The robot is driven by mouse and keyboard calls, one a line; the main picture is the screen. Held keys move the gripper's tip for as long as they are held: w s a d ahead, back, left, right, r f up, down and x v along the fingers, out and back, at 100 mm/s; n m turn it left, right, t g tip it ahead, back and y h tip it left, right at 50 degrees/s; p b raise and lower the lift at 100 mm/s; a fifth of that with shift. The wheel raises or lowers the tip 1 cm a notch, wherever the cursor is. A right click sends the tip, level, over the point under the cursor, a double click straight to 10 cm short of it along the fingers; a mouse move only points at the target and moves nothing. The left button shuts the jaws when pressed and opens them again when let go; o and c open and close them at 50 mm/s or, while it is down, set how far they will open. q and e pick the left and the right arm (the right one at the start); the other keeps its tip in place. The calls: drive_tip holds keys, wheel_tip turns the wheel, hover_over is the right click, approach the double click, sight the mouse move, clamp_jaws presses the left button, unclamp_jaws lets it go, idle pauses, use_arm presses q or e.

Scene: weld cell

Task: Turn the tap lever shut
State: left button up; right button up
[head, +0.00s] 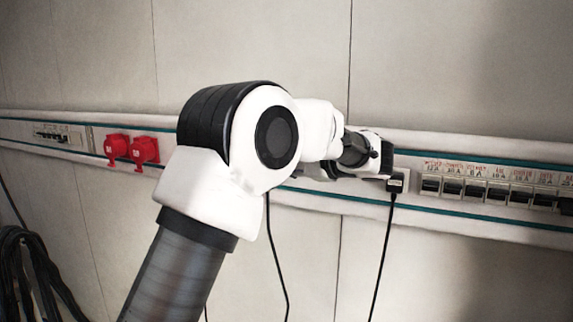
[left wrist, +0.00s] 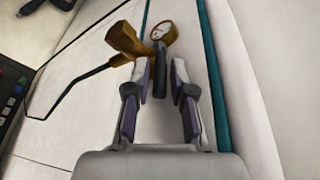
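In the left wrist view a brass tap (left wrist: 125,40) with a round, pale-faced gauge (left wrist: 164,33) is fixed on the white wall rail. A dark lever (left wrist: 160,70) reaches from it toward my left gripper (left wrist: 161,75). The gripper is open, with one finger on each side of the lever and a small gap visible on both sides. In the head view my left arm crosses the middle, with its gripper end (head: 386,160) at the rail; the arm hides the tap and lever there. My right gripper is not in view.
A row of breakers (head: 490,190) is right of my gripper in the head view. A black plug (head: 397,184) with a hanging cable is just below it. Red sockets (head: 145,150) sit on the rail at left. A dark hose (left wrist: 75,82) bends away from the tap.

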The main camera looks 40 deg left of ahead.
use_arm(q)
drive_tip(key=v, duration=1.2)
